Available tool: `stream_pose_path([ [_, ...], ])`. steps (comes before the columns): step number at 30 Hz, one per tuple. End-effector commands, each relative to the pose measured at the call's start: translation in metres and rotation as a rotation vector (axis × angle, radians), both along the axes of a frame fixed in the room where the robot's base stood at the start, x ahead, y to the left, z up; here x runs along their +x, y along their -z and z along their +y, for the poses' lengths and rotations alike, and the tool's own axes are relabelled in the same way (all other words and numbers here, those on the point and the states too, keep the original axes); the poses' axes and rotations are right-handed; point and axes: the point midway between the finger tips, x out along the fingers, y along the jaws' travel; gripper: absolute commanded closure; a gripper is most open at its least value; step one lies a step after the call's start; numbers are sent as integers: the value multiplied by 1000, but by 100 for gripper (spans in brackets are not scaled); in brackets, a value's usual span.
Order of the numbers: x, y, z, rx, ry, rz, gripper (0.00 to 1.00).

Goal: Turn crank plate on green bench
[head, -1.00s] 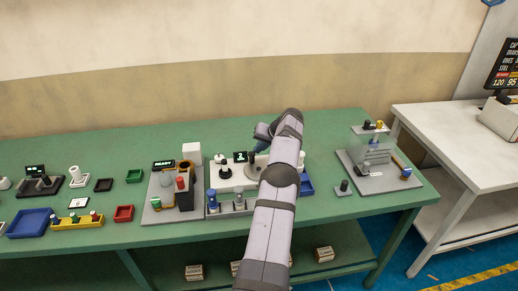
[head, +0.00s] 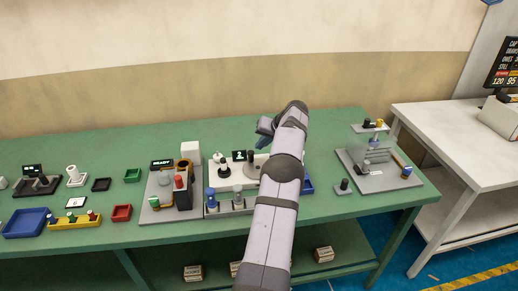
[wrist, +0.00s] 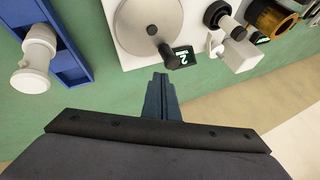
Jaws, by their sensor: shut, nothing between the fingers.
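The crank plate (wrist: 140,18) is a round grey disc on a white base, at the top of the wrist view. It has a dark centre hub (wrist: 152,30) and a dark upright crank handle (wrist: 168,54) near its edge. In the head view the disc (head: 260,161) is partly hidden by my arm. My gripper (wrist: 161,76) is shut and empty, its blue fingers together just short of the handle in the wrist picture, with no visible grip on it. My gripper in the head view (head: 264,126) is above the bench behind the station.
A small display (wrist: 184,58) stands beside the disc. A black knob (wrist: 218,14) and a white block (wrist: 241,50) are to its right. A blue tray (wrist: 68,62) with a white peg (wrist: 36,58) is at left. The green bench (head: 230,134) is clear behind.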

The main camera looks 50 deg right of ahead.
Motion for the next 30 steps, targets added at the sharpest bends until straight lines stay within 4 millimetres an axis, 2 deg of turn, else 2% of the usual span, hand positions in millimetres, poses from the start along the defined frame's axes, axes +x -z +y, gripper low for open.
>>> stream_pose_path([
  [7,-18,-23,3,-3,1,-1,100],
  [14,-25,-33,5,-1,0,-1,100],
  [17,-27,-33,4,-1,3,-1,78],
  [19,-30,-40,2,-13,9,-4,62],
  [22,-34,-61,-3,-46,17,-18,59],
  [23,-38,-63,-1,-43,21,-16,59],
  [26,-42,-51,17,31,35,-29,59],
  [30,-30,-38,52,208,99,-152,59],
])
